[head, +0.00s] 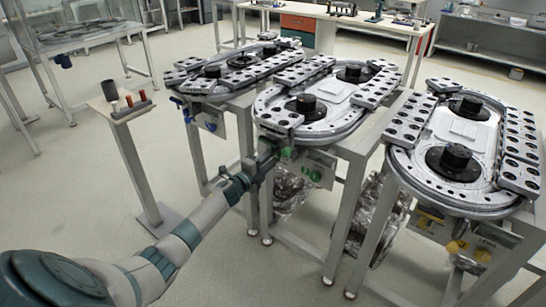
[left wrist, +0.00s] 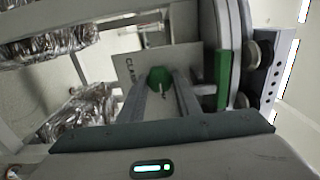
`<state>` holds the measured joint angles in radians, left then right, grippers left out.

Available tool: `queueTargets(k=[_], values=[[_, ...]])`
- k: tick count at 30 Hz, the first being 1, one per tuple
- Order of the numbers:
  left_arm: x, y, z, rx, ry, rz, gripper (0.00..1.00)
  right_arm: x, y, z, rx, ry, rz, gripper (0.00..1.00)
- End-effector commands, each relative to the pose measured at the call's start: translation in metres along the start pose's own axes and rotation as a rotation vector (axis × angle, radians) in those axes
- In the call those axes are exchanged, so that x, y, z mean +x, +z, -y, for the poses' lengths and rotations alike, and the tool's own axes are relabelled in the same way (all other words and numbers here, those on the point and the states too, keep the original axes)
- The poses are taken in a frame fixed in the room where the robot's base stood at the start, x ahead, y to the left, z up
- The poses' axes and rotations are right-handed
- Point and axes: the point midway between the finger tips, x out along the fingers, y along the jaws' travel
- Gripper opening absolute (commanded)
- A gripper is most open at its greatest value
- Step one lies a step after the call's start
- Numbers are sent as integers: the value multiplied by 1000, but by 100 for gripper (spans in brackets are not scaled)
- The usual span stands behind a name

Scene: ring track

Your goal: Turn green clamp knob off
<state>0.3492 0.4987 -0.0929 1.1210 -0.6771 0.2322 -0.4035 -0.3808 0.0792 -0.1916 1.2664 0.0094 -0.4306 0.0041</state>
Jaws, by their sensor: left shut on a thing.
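The green clamp knob (left wrist: 160,78) shows in the left wrist view on a pale panel (left wrist: 130,62), with partly hidden lettering beside it that starts "CLA". My left gripper (left wrist: 161,88) has one finger on either side of the knob and is shut on it. A white mark shows on the knob between the fingers. In the head view my left gripper (head: 268,152) is at the front of the middle ring track (head: 300,128), below its rim. The fingers hide part of the knob. My right gripper is not in view.
A green bar (left wrist: 224,80) stands close to the knob, by the track rim. Another green knob (head: 316,176) is on the panel to the right. Ring tracks stand on both sides, with blue (head: 211,127) and yellow (head: 455,247) knobs. A small stand (head: 119,110) is at left.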

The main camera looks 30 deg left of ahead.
Motion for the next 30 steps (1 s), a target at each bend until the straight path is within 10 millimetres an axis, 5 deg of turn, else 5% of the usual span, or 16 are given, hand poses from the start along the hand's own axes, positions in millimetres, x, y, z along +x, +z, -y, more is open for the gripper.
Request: queueTargets(k=[14, 15, 17, 30], values=[[0, 1, 0, -19, 1, 2, 8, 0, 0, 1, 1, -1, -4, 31], [0, 1, -1, -19, 1, 2, 38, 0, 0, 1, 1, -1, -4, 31], [0, 1, -1, -19, 1, 2, 49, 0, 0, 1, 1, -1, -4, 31], [-4, 0, -1, -17, 1, 1, 49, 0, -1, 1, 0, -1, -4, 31]])
